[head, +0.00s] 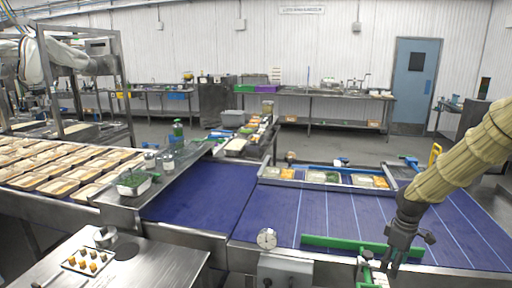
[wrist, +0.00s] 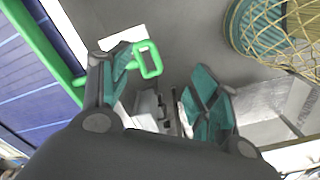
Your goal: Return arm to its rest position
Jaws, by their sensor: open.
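My arm (head: 465,160) in its ribbed beige cover reaches down from the right edge in the head view. My dark gripper (head: 388,262) hangs over the front edge of the blue conveyor (head: 340,215), pointing down beside the green bar (head: 345,244). In the wrist view my gripper (wrist: 165,85) has its two teal-padded fingers spread apart, with nothing held between them. A green looped handle (wrist: 150,60) shows close to the left finger; I cannot tell whether they touch.
Trays of food (head: 325,177) stand along the conveyor's far side. A steel table (head: 160,265) with a small tray of orange pieces (head: 87,261) is at front left.

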